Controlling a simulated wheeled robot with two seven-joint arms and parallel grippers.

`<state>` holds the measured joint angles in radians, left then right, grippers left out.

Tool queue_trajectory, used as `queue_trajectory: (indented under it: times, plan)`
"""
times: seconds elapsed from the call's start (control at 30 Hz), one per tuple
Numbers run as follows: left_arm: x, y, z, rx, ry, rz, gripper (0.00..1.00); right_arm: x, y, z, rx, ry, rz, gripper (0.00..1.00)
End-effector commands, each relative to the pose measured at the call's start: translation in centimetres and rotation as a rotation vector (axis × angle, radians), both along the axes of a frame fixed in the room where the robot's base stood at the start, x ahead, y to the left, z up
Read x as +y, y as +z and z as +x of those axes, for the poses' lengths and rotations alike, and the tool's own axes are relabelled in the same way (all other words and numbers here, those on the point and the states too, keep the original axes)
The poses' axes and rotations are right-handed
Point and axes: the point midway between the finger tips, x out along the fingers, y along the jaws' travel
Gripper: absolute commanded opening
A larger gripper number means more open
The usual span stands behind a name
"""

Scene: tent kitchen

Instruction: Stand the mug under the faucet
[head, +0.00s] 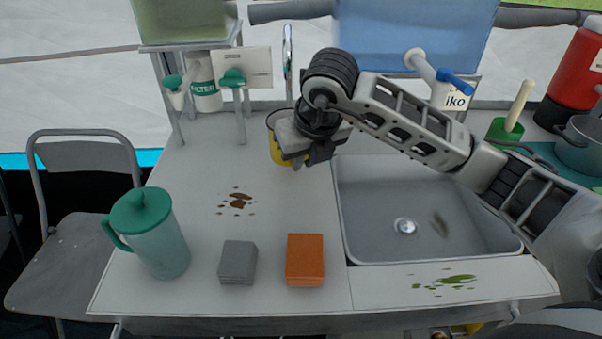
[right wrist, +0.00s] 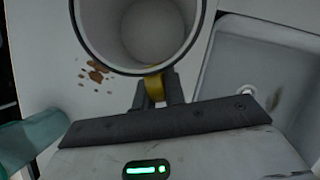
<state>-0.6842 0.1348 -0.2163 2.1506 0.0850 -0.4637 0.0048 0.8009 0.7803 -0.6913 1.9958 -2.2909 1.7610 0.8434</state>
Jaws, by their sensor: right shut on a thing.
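The yellow mug (head: 275,150) is at the back of the counter, left of the sink, partly hidden by my right gripper (head: 305,157). In the right wrist view the mug (right wrist: 140,30) has a white inside and dark rim, and looks empty. My right gripper (right wrist: 155,95) is shut on its yellow handle (right wrist: 154,87). I cannot tell whether the mug touches the counter. A chrome curved pipe (head: 288,55) stands behind the mug. My left gripper is not in view.
A teal pitcher (head: 150,240), a grey sponge stack (head: 238,262) and an orange block (head: 305,260) stand at the front left. A filter stand (head: 240,75) is at the back left; a grey pot (head: 580,145) is at the right.

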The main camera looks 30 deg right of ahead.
Motion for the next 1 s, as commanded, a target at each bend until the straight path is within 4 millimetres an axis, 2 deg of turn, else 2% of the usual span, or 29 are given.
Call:
queue_trajectory:
  times: [0.1, 0.23, 0.4, 0.6, 0.63, 0.7, 1.0]
  plan:
    - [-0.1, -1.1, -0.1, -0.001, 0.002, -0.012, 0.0, -0.7, -2.0, 0.4, 0.001, -0.004, 0.0, 0.0]
    - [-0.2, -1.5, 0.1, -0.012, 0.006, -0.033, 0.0, -0.5, -4.3, 0.4, 0.002, 0.001, 0.001, 0.0]
    - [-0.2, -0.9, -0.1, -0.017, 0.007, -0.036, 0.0, -0.5, -4.4, 0.5, -0.001, 0.001, 0.0, 0.0]
    - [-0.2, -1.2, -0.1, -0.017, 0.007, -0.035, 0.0, -0.5, -4.7, 0.4, 0.0, 0.001, 0.001, 0.0]
    - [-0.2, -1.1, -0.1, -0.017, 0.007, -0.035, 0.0, -0.5, -4.6, 0.4, 0.001, 0.001, 0.001, 0.17]
    - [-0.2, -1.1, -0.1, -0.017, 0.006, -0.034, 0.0, -0.5, -4.6, 0.4, 0.001, 0.001, 0.001, 0.34]
    - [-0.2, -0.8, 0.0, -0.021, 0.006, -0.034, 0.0, -0.5, -4.4, 0.4, 0.001, 0.001, 0.0, 0.34]
